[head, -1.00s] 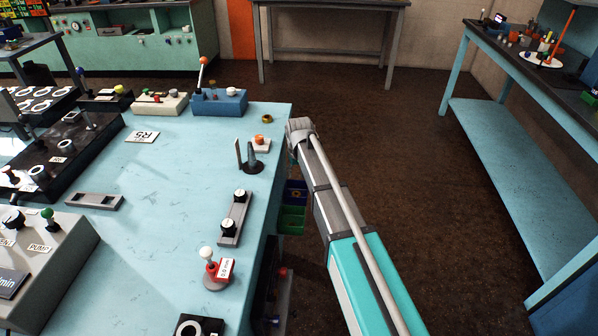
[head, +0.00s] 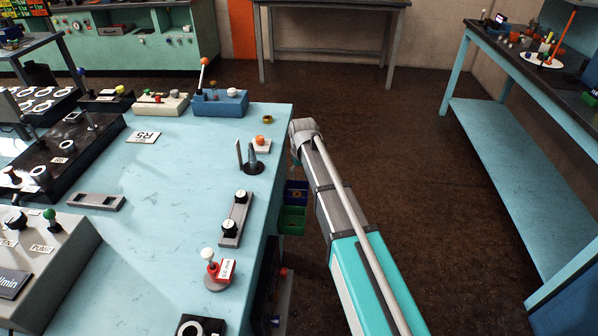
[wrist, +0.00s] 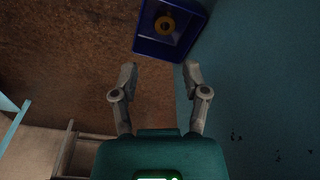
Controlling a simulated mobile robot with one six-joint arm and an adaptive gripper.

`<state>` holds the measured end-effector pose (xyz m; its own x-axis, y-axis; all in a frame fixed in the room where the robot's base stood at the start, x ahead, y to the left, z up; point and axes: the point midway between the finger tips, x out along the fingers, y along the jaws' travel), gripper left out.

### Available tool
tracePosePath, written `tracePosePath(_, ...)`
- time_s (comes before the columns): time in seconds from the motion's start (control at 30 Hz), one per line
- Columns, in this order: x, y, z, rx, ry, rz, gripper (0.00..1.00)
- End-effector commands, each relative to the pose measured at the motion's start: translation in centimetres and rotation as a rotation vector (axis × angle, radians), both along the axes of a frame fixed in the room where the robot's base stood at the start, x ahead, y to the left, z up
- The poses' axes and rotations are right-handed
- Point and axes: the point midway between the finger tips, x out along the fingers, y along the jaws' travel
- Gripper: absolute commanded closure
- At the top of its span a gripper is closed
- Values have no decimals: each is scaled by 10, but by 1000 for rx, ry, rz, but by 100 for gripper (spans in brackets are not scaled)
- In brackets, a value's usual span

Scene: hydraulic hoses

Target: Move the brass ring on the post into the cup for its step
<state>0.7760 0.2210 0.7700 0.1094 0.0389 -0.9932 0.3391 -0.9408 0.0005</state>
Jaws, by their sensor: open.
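A small brass ring (head: 267,119) lies at the far right corner of the blue bench top. Nearer, a dark round base (head: 251,167) carries a grey cone-like post and a thin upright; I see no ring around the post. In the wrist view a brass ring-shaped piece (wrist: 165,26) sits inside a blue bin (wrist: 152,47). The blue bin shows in the head view (head: 296,190) at the bench's right side. My gripper (wrist: 160,74) is open and empty, with the bin beyond its fingertips. In the head view my gripper cannot be made out. I cannot tell which thing is the cup.
A green bin (head: 292,220) hangs below the blue one. A grey plate with two black knobs (head: 235,218) and a red-based lever (head: 217,276) stand near the bench's right edge. The floor (head: 400,150) to the right is clear up to another bench (head: 510,150).

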Motion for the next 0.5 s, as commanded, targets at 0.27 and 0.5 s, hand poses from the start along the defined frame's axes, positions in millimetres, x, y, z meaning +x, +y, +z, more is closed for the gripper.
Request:
tracePosePath(0.27,-63,-75,0,-8,29,-91,41)
tracePosePath(0.5,-155,-162,-1,-16,73,-224,41)
